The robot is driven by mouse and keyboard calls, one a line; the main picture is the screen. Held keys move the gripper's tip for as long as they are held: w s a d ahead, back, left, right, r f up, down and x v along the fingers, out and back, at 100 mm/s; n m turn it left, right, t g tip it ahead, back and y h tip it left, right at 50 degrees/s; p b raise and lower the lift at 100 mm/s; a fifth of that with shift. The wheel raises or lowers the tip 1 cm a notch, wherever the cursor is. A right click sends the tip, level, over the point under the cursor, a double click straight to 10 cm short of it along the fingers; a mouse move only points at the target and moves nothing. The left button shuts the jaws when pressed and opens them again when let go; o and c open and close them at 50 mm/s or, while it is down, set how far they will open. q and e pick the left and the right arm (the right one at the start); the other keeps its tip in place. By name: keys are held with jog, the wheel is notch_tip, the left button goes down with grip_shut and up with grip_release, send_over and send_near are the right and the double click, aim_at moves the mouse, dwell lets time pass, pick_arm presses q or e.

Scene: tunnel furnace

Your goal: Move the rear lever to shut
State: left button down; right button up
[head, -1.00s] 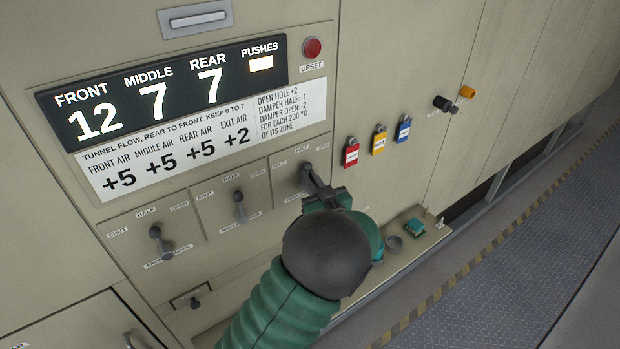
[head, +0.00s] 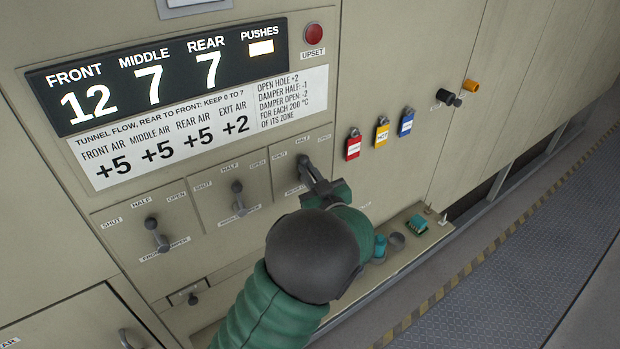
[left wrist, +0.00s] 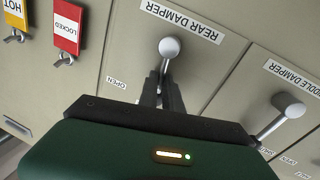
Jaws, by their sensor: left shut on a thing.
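The rear lever (head: 303,161) is on the furnace panel, right of the other two levers, under SHUT, HALF and OPEN labels. In the left wrist view its grey knob (left wrist: 169,47) lies beside the REAR DAMPER label. My left gripper (head: 316,184) is shut on the rear lever, its dark fingers (left wrist: 160,92) on the shaft below the knob in the wrist picture. In the head view the gripper hides much of the handle, so its exact setting is hard to tell. My right gripper is not in view.
The middle lever (head: 238,188) and front lever (head: 152,226) are to the left. The display (head: 165,78) reads 12, 7, 7. Red (head: 353,146), yellow (head: 382,134) and blue (head: 406,124) tags hang to the right. A ledge (head: 437,237) with small items runs below.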

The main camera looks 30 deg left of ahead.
pick_arm(q)
jog(key=n+b, duration=0.2)
jog(key=b, duration=0.2)
jog(key=s+f+n+y+b, duration=0.1)
jog(key=n+b, duration=0.1)
jog(key=b, duration=0.2)
jog(key=s+a+n+b, duration=0.1)
jog(key=n+b, duration=0.2)
jog(key=b, duration=0.1)
jog(key=shift+s+f+y, duration=0.15)
jog(key=shift+f+y, duration=0.15)
jog(key=shift+f, duration=0.1)
jog(key=shift+s+r+n+b, duration=0.1)
jog(key=shift+n+b, duration=0.4)
jog(key=shift+b, duration=0.4)
jog(key=c, duration=1.5)
grip_release()
jog(key=shift+s, duration=0.1)
jog(key=shift+c, duration=0.2)
jog(key=shift+s+d, duration=0.1)
jog(key=shift+d, duration=0.25)
jog(key=b+v, duration=0.4)
jog(key=v, duration=1.2)
